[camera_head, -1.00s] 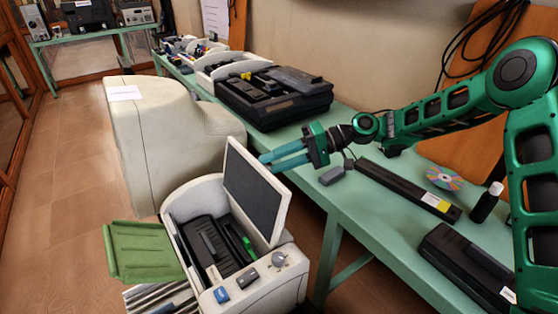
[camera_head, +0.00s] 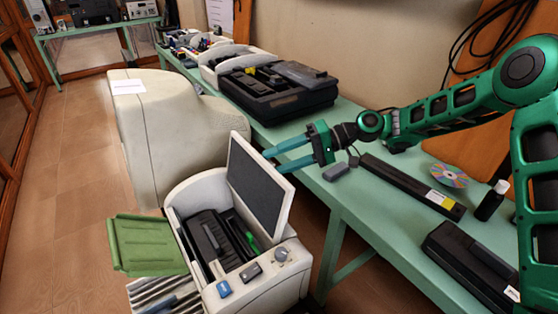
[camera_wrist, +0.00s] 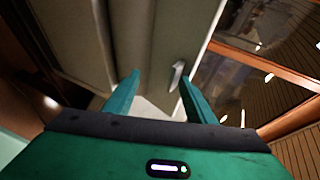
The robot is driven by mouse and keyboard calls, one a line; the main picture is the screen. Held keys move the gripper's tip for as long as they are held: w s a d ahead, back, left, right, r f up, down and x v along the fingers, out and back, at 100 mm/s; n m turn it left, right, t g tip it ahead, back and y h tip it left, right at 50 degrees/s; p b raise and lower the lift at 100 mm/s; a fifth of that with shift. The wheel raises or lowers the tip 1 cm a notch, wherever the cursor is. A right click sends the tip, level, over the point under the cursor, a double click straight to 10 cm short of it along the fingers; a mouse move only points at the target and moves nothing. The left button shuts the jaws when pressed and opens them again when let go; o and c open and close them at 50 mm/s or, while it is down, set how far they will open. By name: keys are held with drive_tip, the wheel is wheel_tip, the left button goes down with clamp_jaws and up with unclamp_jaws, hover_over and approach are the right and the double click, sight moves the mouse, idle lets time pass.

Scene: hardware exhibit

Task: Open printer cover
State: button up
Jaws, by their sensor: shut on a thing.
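The printer (camera_head: 265,292) is a white box with its inside uncovered, showing a black cartridge part (camera_head: 207,238) and a green piece (camera_head: 252,241). Its cover (camera_head: 258,187), a dark panel with a white rim, stands raised and tilted over the printer's right side. My gripper (camera_head: 271,161) is at the cover's upper right edge, with teal fingers reaching in from the right. It is shut on the cover, though the contact is small and partly hidden. In the wrist view the two fingers (camera_wrist: 159,78) stand apart with a pale surface between them.
A green tray (camera_head: 146,245) juts from the printer's left. A large white machine (camera_head: 160,130) stands behind it. The green table (camera_head: 345,195) on the right holds a black case (camera_head: 275,95), a long black bar (camera_head: 410,185), a disc (camera_head: 449,175) and a bottle (camera_head: 491,202). Floor at left is clear.

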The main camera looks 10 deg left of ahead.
drive_tip(key=shift+w+d+f, duration=0.1)
drive_tip(key=shift+d+f, duration=0.2)
drive_tip(key=shift+d, duration=0.15)
drive_tip(key=shift+c, duration=0.6)
drive_tip(key=v, duration=1)
drive_tip(key=shift+w+a+r, duration=0.1)
drive_tip(key=shift+a+r, duration=0.05)
drive_tip(key=shift+r, duration=0.2)
drive_tip(key=s+d+f+m+t+h, duration=0.1)
drive_tip(key=s+d+m+t+h, duration=0.3)
drive_tip(key=d, duration=1.1)
drive_tip(key=s+d+m+t+h, duration=0.2)
drive_tip(key=s+d+h, duration=0.3)
drive_tip(key=d, duration=1)
drive_tip(key=s+d+m+h, duration=0.1)
drive_tip(key=s+d+m, duration=0.1)
drive_tip(key=s+d, duration=0.3)
drive_tip(key=s+d+m+h, duration=0.1)
drive_tip(key=s+d+m, duration=0.1)
drive_tip(key=s+d, duration=0.4)
drive_tip(key=s+d+m+h, duration=0.2)
drive_tip(key=s+d, duration=0.3)
drive_tip(key=s, duration=0.8)
drive_tip(key=shift+s+d+r+m, duration=0.25)
drive_tip(key=shift+r+m, duration=0.1)
drive_tip(key=shift+m, duration=0.05)
